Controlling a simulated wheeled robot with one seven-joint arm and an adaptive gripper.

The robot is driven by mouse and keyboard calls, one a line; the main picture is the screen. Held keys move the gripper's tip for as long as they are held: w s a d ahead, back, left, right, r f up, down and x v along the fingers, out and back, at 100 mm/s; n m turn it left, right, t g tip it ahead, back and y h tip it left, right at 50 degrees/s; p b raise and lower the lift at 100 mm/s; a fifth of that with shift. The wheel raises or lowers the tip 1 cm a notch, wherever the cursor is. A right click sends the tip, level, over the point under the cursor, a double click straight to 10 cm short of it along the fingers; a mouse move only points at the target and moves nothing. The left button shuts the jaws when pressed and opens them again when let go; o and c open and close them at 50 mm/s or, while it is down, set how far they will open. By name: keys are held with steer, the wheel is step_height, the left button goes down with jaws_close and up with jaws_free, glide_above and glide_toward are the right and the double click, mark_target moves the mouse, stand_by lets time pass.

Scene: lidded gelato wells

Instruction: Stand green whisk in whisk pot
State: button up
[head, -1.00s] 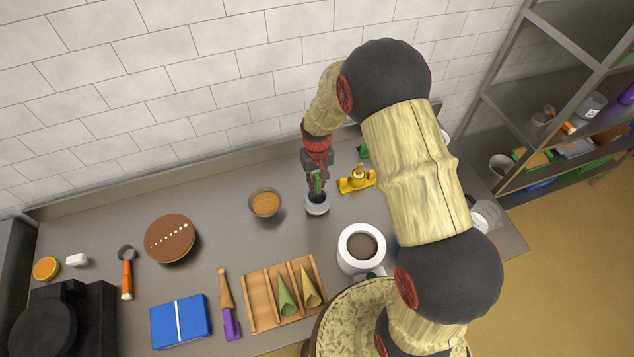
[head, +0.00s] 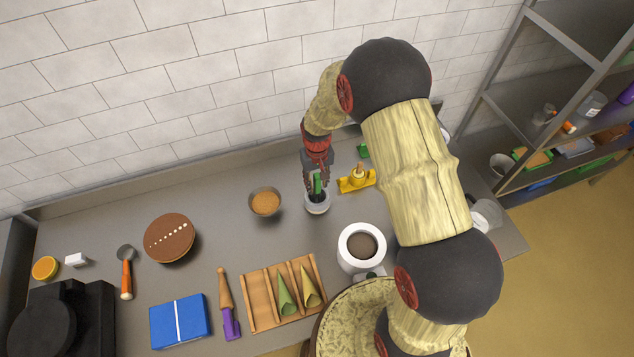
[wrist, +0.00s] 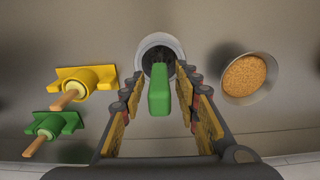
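The green whisk (head: 318,183) stands in the whisk pot (head: 317,207), a small pale round pot with a dark inside. In the wrist view the green handle (wrist: 160,90) points up toward the camera, and its lower end goes into the dark mouth of the pot (wrist: 144,45). My gripper (head: 317,188) is directly above the pot, with its fingers on both sides of the handle. In the wrist view the gripper (wrist: 161,85) is open, with gaps between the handle and both fingers. The whisk's wires are mostly hidden inside the pot.
A bowl of brown crumbs (head: 265,203) stands left of the pot. A yellow holder (head: 357,180) and a green holder (wrist: 52,125) are close on the other side. A white mug (head: 346,262) and a wooden cone rack (head: 252,300) are nearer the front. The tiled wall is behind.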

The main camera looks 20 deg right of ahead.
mark_target(317, 175)
steer(key=shift+o, duration=0.3)
steer(key=shift+r+p, duration=2.15)
steer(key=shift+r, duration=1.9)
step_height(317, 175, up, 12)
steer(key=shift+f, duration=0.1)
